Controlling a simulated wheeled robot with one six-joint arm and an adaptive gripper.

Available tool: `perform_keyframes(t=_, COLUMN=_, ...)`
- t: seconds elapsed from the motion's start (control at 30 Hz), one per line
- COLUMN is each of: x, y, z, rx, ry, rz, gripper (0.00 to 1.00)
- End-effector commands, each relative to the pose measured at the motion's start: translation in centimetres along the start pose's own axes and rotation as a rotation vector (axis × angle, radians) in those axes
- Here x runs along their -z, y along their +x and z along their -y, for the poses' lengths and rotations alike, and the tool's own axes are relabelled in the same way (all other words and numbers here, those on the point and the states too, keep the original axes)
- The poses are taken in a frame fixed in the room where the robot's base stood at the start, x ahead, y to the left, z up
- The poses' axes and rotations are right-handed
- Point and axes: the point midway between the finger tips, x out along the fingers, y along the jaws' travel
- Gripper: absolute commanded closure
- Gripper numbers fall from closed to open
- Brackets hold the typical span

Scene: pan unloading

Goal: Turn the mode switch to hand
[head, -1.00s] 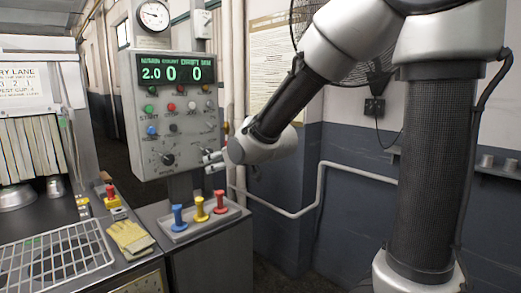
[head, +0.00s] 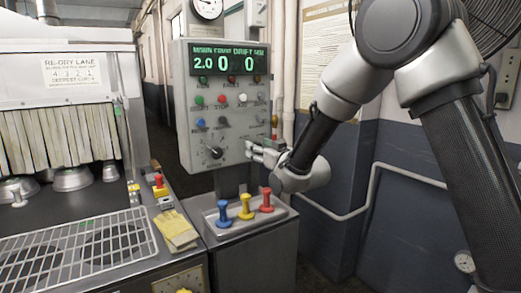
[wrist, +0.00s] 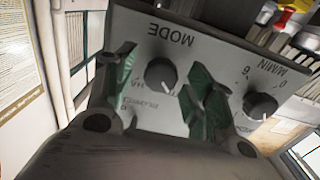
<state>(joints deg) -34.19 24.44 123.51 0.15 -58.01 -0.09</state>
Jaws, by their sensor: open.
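The mode switch (wrist: 161,74) is a dark round knob with a pale pointer mark, under the inverted word MODE on the grey control panel (wrist: 217,52). My gripper (wrist: 160,88) is open, with one green-tinted finger on each side of the knob. I cannot tell whether they touch it. Small lettering beside the knob is partly hidden by the fingers; "HA" shows at its left. In the head view my gripper (head: 251,149) is at the lower right of the panel (head: 183,120) and hides the mode switch.
A second knob (wrist: 260,106) with an M/MIN scale sits close beside the right finger; it also shows in the head view (head: 214,152). Blue (head: 224,213), yellow (head: 246,207) and red (head: 266,200) handles stand below the panel. Yellow gloves (head: 175,229) lie at left.

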Motion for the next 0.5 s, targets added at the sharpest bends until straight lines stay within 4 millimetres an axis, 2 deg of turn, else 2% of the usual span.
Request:
perform_keyframes(t=0.3, x=-0.02, y=0.50, z=-0.02, rx=0.000, ry=0.000, rz=0.001, gripper=0.46)
perform_keyframes(t=0.37, x=-0.02, y=0.49, z=-0.02, rx=0.000, ry=0.000, rz=0.001, gripper=0.55)
perform_keyframes(t=0.5, x=-0.02, y=0.48, z=-0.02, rx=0.000, ry=0.000, rz=0.001, gripper=0.81)
